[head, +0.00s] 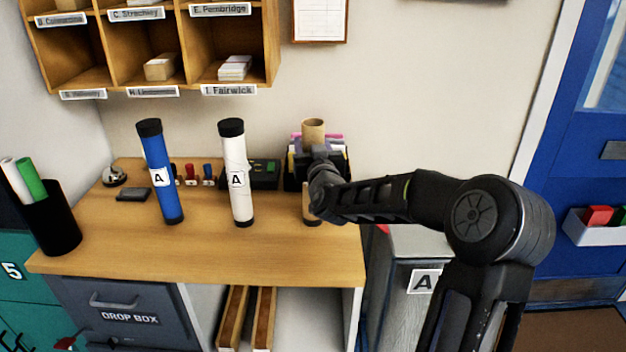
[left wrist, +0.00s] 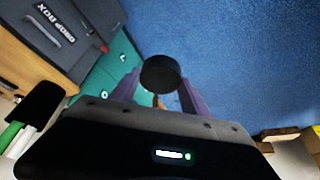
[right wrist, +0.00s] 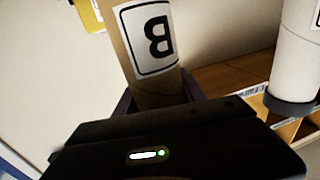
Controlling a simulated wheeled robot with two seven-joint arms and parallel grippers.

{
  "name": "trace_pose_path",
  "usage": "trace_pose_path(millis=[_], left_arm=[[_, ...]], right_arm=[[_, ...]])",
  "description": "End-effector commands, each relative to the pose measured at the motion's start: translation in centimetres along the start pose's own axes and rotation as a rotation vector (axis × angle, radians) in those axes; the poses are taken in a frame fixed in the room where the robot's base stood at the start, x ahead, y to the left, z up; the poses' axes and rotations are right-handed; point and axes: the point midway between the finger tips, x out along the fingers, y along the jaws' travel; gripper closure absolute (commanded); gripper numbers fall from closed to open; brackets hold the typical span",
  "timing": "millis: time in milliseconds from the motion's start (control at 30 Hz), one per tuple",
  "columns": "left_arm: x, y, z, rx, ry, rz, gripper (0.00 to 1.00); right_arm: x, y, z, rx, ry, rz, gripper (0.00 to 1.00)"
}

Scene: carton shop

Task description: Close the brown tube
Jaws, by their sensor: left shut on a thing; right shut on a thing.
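The brown tube (head: 313,131) stands at the right end of the wooden counter, partly hidden behind my right arm. Its top end is open and uncapped. My right gripper (right wrist: 158,92) is shut around it; the right wrist view shows its white label with a B (right wrist: 150,38). My left gripper (left wrist: 160,84) is shut on a round black cap (left wrist: 161,74), held away from the tube over blue floor. The left gripper does not show in the head view.
A blue tube (head: 160,180) and a white tube (head: 237,180), both with black caps, stand on the counter (head: 200,250). Behind the brown tube is a dark holder (head: 291,178) with papers. A black bin (head: 50,222) with rolls stands at the left. Pigeonholes hang above.

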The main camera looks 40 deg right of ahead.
Motion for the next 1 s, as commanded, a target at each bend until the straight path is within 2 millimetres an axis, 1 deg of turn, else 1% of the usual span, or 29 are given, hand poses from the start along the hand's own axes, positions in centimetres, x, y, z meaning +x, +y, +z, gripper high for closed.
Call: trace_pose_path(millis=[267, 367, 533, 700, 833, 900, 1000], left_arm=[[0.0, 0.0, 0.0, 0.0, 0.0, 0.0, 0.89], [0.1, 0.0, 0.0, 0.0, 0.0, 0.0, 0.89], [0.4, 0.0, 0.2, 0.0, 0.0, 0.0, 0.89], [0.6, 0.0, 0.3, 0.0, 0.0, 0.0, 0.89], [0.7, 0.0, 0.3, 0.0, 0.0, 0.0, 0.89], [0.6, 0.0, 0.2, 0.0, 0.0, 0.0, 0.89], [0.6, 0.0, 0.2, 0.0, 0.0, 0.0, 0.89]], right_arm=[[0.0, 0.0, -0.2, 0.0, 0.002, 0.0, 1.0], [0.0, -0.1, -0.7, -0.001, 0.004, 0.0, 1.0], [0.0, -0.1, -2.8, -0.002, 0.006, -0.001, 1.0], [0.0, -0.1, -6.2, -0.002, 0.007, 0.0, 1.0], [0.0, -0.1, -8.4, -0.001, 0.006, 0.0, 1.0], [0.0, -0.1, -9.3, -0.001, 0.004, 0.0, 1.0], [0.0, 0.0, -9.9, 0.0, 0.002, 0.0, 1.0]])
